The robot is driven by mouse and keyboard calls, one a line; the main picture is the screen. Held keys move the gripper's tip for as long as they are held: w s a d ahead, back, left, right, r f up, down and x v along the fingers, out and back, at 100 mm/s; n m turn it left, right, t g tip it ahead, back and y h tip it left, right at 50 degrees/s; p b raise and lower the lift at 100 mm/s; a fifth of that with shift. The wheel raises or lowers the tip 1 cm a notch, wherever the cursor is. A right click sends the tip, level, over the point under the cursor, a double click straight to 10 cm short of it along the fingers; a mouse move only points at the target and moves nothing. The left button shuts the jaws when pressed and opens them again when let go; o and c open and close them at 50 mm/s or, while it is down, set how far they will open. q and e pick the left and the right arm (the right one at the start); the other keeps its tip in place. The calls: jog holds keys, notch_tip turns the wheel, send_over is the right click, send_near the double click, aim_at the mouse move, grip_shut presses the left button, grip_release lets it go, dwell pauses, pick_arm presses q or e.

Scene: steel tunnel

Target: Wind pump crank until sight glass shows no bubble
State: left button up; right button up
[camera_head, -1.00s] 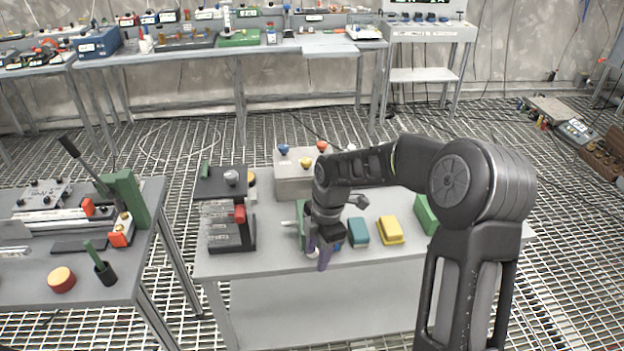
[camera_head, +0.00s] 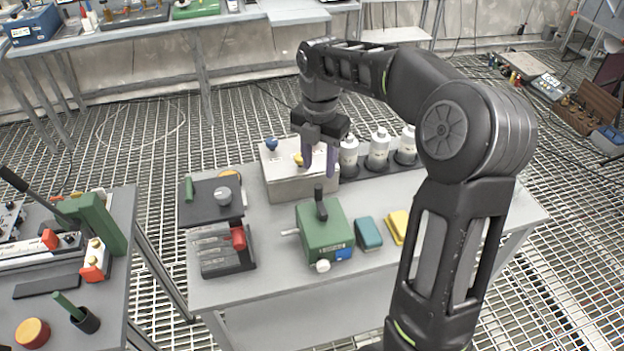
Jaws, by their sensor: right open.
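A green box (camera_head: 323,232) with a black upright handle (camera_head: 320,204) on top stands on the middle table; it looks like the pump with its crank. A pale round fitting (camera_head: 322,266) is on its front and a metal stub sticks out at its left. I cannot tell which part is the sight glass, or whether it shows a bubble. My right gripper (camera_head: 319,158) is open and empty, fingers pointing down, behind and above the green box. It overlaps a grey box with coloured knobs (camera_head: 283,184) and partly hides it. My left gripper is not in view.
A teal block (camera_head: 368,233) and a yellow block (camera_head: 398,226) lie right of the green box. White bottles (camera_head: 378,150) stand behind. A black rack with a red part (camera_head: 238,238) stands at left. The table's front strip is clear.

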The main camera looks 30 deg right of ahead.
aim_at(319, 186)
jog(key=shift+s, duration=0.1)
jog(key=shift+f, duration=0.5)
notch_tip(319, 186, down, 7)
jog(key=shift+r+p, duration=0.1)
jog(key=shift+p, duration=0.4)
grip_shut()
